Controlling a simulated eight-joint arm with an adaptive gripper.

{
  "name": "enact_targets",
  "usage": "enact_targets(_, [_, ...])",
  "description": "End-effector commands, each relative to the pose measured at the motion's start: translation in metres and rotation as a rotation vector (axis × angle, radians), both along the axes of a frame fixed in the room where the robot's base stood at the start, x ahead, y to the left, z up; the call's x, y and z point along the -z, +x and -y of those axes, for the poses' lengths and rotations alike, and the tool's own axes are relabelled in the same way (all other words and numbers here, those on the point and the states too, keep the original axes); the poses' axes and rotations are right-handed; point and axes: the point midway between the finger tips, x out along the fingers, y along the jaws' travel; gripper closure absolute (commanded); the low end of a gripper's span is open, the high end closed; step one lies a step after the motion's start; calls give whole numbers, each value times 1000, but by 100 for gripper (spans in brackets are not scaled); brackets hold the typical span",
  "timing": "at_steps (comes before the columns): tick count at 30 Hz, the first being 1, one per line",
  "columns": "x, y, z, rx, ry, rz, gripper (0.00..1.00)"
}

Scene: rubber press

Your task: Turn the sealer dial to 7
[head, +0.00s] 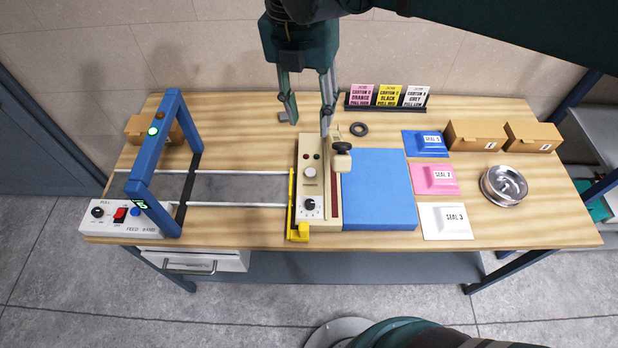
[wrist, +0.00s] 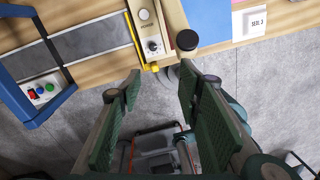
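The sealer (head: 324,165) is a beige box with a knob-ended lever at its right, standing mid-table. Its dial (head: 310,204) is a small black knob on a light scale near the box's front end. The dial also shows in the wrist view (wrist: 153,46), near the top; the number it points at is too small to read. My gripper (head: 308,118) hangs above the back of the table near the sealer's far end, its fingers apart and nothing between them. In the wrist view, my gripper (wrist: 155,85) shows its two green-padded fingers spread wide, apart from the dial.
A blue pad (head: 378,190) lies right of the sealer. A feed band unit with a blue arch (head: 150,190) stands at the left. Seal packets (head: 436,180), a metal bowl (head: 503,185) and cartons (head: 475,135) are at the right. A card rack (head: 388,98) and black ring (head: 359,129) are at the back.

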Motion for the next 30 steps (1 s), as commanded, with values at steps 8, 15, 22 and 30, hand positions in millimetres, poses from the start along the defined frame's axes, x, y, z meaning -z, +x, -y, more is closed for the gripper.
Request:
enact_targets(8, [13,-4,-10,-125,-17,-33,65])
enact_targets(15, [47,-4,-10,-123,-17,-32,65])
enact_targets(22, [90,-4,-10,-122,-17,-32,65])
enact_targets(30, [161,-3,-10,-122,-17,-32,65])
